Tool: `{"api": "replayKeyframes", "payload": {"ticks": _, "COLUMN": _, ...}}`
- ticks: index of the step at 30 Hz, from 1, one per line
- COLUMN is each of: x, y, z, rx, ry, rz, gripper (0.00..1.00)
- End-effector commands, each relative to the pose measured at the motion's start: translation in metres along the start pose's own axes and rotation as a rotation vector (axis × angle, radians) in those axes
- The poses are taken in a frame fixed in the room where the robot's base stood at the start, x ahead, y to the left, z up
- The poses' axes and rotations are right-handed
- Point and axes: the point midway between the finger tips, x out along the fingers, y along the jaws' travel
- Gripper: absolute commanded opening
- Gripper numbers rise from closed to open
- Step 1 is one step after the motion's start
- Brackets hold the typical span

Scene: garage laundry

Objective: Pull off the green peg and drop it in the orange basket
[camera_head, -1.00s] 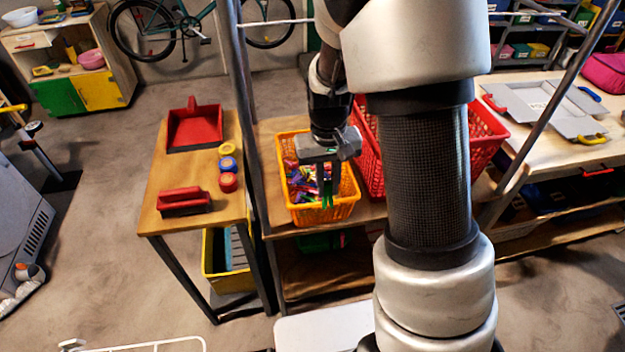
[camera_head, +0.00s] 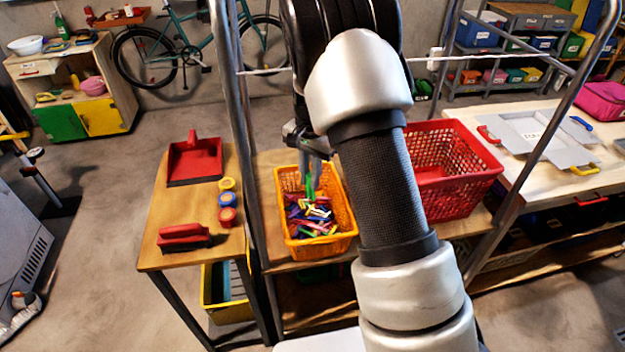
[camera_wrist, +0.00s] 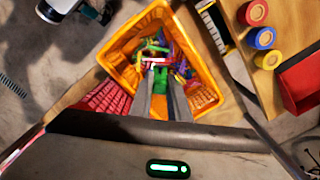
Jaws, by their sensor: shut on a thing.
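The orange basket (camera_head: 345,222) stands on a wooden shelf and holds several coloured pegs. In the wrist view the basket (camera_wrist: 197,52) lies below my gripper. My gripper (camera_head: 309,178) is over the back part of the basket, partly hidden behind my own arm. It is shut on the green peg (camera_head: 309,188), which hangs between the fingertips. In the wrist view, my fingers (camera_wrist: 160,78) reach over the basket with the green peg (camera_wrist: 159,87) between them. I cannot tell whether the peg touches the pile.
A red basket (camera_head: 455,192) stands to the right of the orange one. To the left is a wooden table with a red dustpan (camera_head: 194,160), a red brush (camera_head: 184,236) and several coloured rolls (camera_head: 228,199). A metal upright (camera_head: 236,120) stands just left of the basket.

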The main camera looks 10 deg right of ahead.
Motion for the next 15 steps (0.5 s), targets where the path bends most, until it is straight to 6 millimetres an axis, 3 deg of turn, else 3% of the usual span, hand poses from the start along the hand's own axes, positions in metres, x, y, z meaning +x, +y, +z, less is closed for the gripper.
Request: {"api": "replayKeyframes", "payload": {"ticks": 15, "x": 0.048, "y": 0.002, "z": 0.000, "rx": -0.003, "ry": 0.000, "rz": 0.001, "gripper": 0.00}}
